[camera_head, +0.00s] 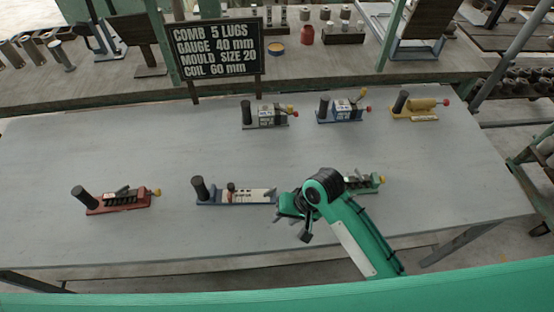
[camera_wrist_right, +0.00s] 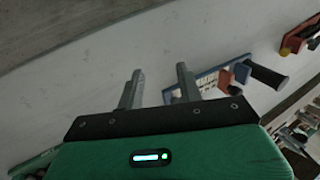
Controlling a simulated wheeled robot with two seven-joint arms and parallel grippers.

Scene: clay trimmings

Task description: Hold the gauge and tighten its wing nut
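The blue gauge (camera_head: 257,196) lies on the grey table, with a white scale plate, a black upright handle at its left end and a small dark red part (camera_head: 231,188) near the handle that may carry the wing nut. My right gripper (camera_head: 281,208) is beside the gauge's right end and seems apart from it. In the right wrist view my right gripper (camera_wrist_right: 160,72) has its two fingers spread with nothing between them. The gauge (camera_wrist_right: 207,81) shows beyond the right finger, partly hidden by it. The wing nut is too small to make out. My left gripper is not in view.
A red tool (camera_head: 122,199) lies at the front left. A green tool (camera_head: 365,183) is partly behind my right arm. Three tools, grey (camera_head: 266,116), blue (camera_head: 343,111) and yellow (camera_head: 421,107), stand along the back. A sign (camera_head: 218,48) reads "GAUGE 40 mm". The table's middle is clear.

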